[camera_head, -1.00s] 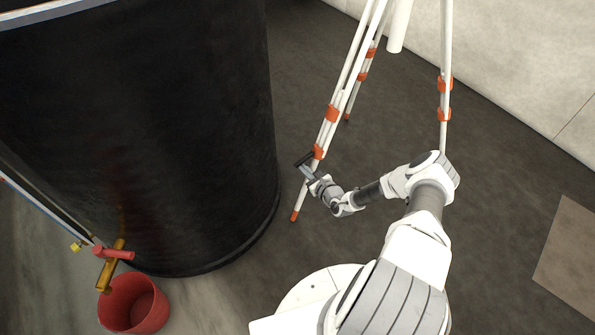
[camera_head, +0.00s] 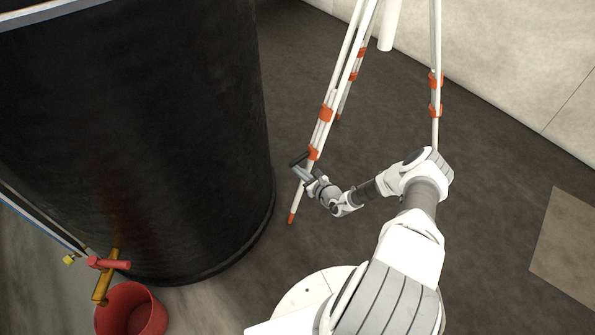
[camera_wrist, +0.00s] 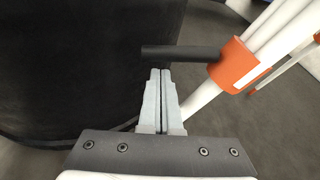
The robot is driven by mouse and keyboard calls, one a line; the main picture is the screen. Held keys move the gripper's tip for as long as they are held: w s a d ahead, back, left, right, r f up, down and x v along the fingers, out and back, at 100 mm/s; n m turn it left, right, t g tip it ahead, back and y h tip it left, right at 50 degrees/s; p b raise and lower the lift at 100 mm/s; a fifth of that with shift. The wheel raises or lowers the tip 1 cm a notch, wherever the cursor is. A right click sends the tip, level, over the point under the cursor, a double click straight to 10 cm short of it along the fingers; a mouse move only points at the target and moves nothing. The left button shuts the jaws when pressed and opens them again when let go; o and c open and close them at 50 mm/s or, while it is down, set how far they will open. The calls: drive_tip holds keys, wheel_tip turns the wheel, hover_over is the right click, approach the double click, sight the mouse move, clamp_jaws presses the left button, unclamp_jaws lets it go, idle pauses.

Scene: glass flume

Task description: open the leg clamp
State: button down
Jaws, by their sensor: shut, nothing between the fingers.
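The leg clamp is an orange collar (camera_head: 313,153) low on the white tripod leg; it also shows in the wrist view (camera_wrist: 236,66). Its dark lever (camera_wrist: 185,52) sticks out sideways to the left from the collar, and shows as a short dark bar in the head view (camera_head: 299,158). My gripper (camera_wrist: 160,72) is shut, with its fingers pressed together and nothing between them. The fingertips are right at the lever, just below it in the wrist view; I cannot tell whether they touch. My gripper also shows in the head view (camera_head: 298,168).
A large black tank (camera_head: 150,130) stands close on the left of my gripper. Other orange clamps (camera_head: 326,113) sit higher on the tripod legs. A red bucket (camera_head: 132,310) and a red-handled tap (camera_head: 108,264) are at lower left. Dark floor (camera_head: 490,160) is free at right.

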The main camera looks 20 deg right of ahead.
drive_tip(key=s+d+p, duration=0.2)
drive_tip(key=s+d, duration=0.1)
drive_tip(key=s, duration=0.6)
